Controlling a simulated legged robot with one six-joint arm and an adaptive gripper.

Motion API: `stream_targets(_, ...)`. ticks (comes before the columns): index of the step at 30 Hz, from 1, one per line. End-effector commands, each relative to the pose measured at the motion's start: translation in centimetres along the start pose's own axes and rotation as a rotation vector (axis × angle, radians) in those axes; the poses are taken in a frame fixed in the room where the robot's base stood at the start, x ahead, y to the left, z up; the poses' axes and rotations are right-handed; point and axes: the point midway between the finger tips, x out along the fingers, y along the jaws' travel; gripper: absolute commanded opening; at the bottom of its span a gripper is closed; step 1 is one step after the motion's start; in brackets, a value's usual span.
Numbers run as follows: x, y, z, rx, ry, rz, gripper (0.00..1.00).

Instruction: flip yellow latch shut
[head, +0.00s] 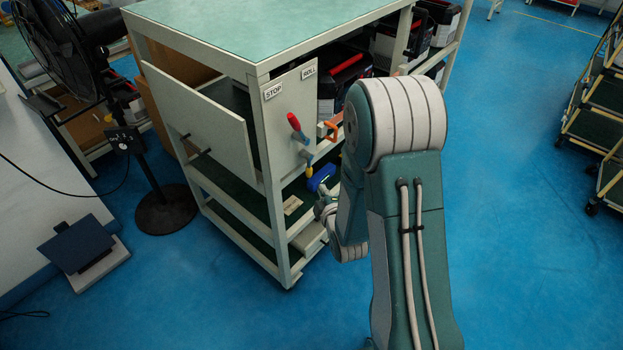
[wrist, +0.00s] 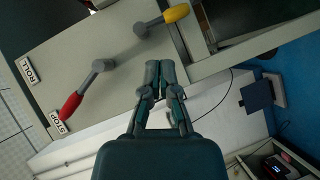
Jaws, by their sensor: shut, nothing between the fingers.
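The yellow latch (wrist: 176,14) shows at the top of the wrist view, a grey lever with a yellow grip, on a pale panel (wrist: 110,28). Its grip reaches to the panel's edge beside an opening. In the head view the yellow latch (head: 309,169) points down, low on the panel (head: 279,139). My gripper (wrist: 160,66) is shut and empty, just below the latch in the wrist view and apart from it.
A red-gripped lever (wrist: 70,106) is on the same panel, its end by the STOP label (wrist: 59,121); the ROLL label (wrist: 28,70) is beside it. Shelves with black boxes (head: 344,75) stand behind. A fan (head: 62,45) is at left.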

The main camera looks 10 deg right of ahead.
Motion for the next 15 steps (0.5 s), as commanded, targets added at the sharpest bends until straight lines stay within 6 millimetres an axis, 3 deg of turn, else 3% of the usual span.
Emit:
stream_targets(1,-0.1,-1.6,0.5,-0.042,0.008,0.019,0.00)
stream_targets(6,-1.1,-4.7,1.4,-0.188,0.033,0.130,0.00)
stream_targets(15,-2.5,-6.4,1.8,-0.294,0.039,0.226,0.00)
